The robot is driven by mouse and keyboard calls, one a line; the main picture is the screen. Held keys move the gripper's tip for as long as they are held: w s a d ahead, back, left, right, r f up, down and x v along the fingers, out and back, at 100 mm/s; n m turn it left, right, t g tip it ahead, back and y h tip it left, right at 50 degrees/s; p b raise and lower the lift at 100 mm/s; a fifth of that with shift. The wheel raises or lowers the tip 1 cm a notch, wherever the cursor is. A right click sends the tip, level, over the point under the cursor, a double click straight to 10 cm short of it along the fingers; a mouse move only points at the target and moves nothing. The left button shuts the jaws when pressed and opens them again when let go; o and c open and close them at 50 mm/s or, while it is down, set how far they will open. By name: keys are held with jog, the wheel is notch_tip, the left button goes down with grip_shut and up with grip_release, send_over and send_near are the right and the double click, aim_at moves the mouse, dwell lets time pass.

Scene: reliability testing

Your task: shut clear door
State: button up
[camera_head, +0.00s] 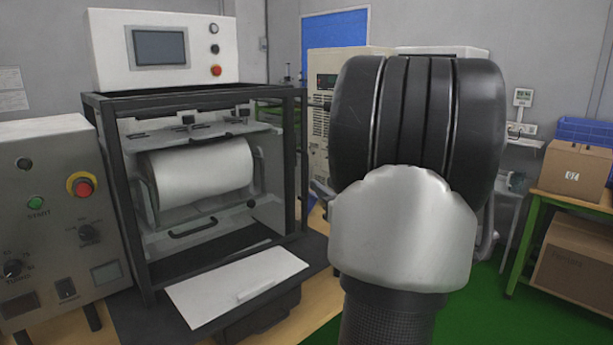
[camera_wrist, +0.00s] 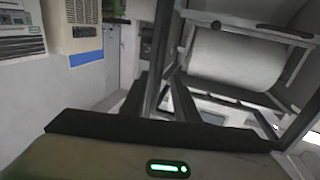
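The black-framed machine (camera_head: 125,190) stands left of centre in the head view, with a white roller (camera_head: 198,172) inside. Its front shows no pane across it. See-through panelling bounded by dark posts (camera_head: 304,150) shows at its right side; I cannot tell if this is the clear door. In the wrist view the roller (camera_wrist: 235,55) is at upper right and a dark frame post (camera_wrist: 158,50) stands near the middle. My gripper (camera_wrist: 158,88) has two dark fingers apart, pointing toward that post; no contact is clear. In the head view my arm hides the gripper.
A control box (camera_head: 50,210) with a red button stands at left. A white plate (camera_head: 236,285) lies before the machine. A beige unit (camera_head: 325,120) stands behind. Boxes (camera_head: 572,172) sit on a shelf at right. Green floor (camera_head: 500,315) is open below.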

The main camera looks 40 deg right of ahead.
aim_at(307, 173)
jog(key=b+x, duration=0.1)
jog(key=x, duration=1)
jog(key=shift+w+d, duration=0.1)
jog(key=shift+w, duration=0.05)
grip_shut()
